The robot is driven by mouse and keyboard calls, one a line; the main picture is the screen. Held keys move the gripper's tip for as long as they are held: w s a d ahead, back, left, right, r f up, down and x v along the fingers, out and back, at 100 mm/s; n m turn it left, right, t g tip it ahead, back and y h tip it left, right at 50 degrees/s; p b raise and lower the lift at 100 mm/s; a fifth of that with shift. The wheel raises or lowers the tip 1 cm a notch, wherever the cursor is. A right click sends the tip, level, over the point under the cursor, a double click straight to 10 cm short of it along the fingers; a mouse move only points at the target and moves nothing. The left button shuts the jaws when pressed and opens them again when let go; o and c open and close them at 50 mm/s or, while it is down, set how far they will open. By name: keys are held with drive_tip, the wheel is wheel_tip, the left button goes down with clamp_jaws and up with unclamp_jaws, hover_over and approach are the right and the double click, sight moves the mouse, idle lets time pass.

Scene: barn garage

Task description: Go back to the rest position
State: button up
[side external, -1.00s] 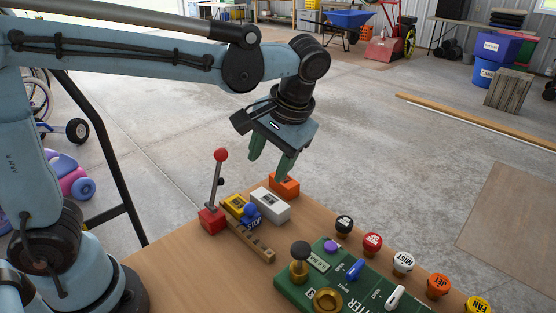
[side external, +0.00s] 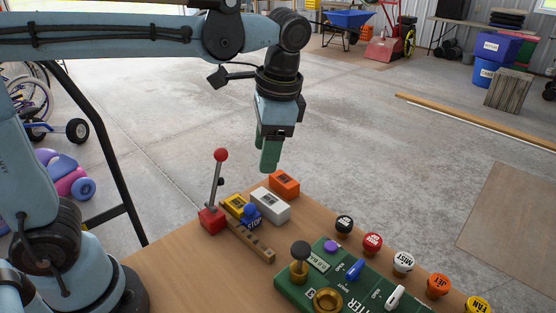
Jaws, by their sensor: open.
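My gripper (side external: 267,163) has green fingers that point down. It is in the air above the far edge of the wooden table, above and behind the white block and the orange block. It holds nothing that I can see. The two fingers overlap from this side, so the gap between them hardly shows.
On the table (side external: 185,250) stand a red-knobbed lever (side external: 220,155), a yellow block (side external: 235,203), a blue STOP piece (side external: 251,215), a white block (side external: 270,204) and an orange block (side external: 284,182). A green panel (side external: 320,262) and several labelled knobs are at right.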

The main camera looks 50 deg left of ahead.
drive_tip(key=m+h, duration=0.1)
drive_tip(key=m, duration=0.4)
drive_tip(key=shift+s+m, duration=0.1)
drive_tip(key=shift+m, duration=0.2)
idle(1.3)
